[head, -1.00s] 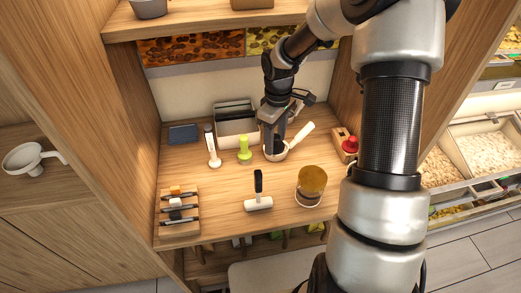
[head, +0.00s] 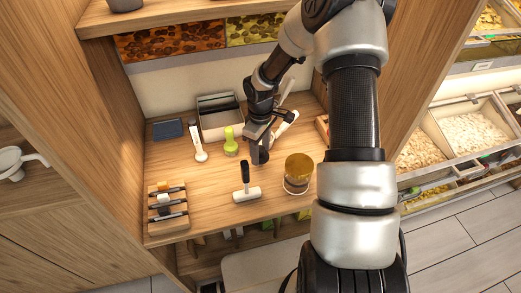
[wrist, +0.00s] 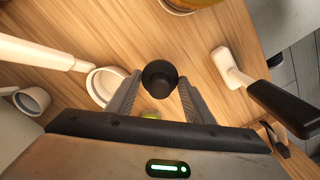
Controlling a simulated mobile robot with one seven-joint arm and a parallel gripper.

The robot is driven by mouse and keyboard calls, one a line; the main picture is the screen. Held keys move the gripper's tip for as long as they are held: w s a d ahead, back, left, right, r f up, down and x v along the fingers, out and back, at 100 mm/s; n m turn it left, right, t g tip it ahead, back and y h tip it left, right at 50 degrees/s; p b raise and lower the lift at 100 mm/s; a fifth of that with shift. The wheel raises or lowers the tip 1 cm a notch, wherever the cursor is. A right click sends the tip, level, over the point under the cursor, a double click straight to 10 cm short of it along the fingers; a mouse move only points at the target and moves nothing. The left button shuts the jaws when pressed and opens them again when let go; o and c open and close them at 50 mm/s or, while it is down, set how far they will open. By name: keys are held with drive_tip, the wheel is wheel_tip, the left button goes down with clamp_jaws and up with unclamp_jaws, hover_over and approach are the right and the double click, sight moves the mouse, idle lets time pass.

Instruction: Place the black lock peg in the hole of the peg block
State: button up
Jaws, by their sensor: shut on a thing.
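My gripper (head: 260,146) is over the middle of the wooden shelf, shut on the black lock peg (head: 259,157). In the wrist view the peg's round dark top (wrist: 159,75) sits between the two fingers of my gripper (wrist: 158,90). I cannot tell whether the peg's lower end touches the shelf. A wooden block (head: 321,124) at the right, which may be the peg block, shows only its left edge; my arm hides the rest. No hole shows.
A white cup with a long handle (wrist: 108,86) is close beside my gripper. An amber jar (head: 299,168), a black-handled brush (head: 247,193), a green-topped item (head: 230,143), a white-handled tool (head: 198,145) and a marker rack (head: 166,211) stand around. A grey bin (head: 219,118) is behind.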

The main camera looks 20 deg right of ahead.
drive_tip(key=o, duration=1)
drive_tip(key=shift+f, duration=0.15)
drive_tip(key=shift+o, duration=0.2)
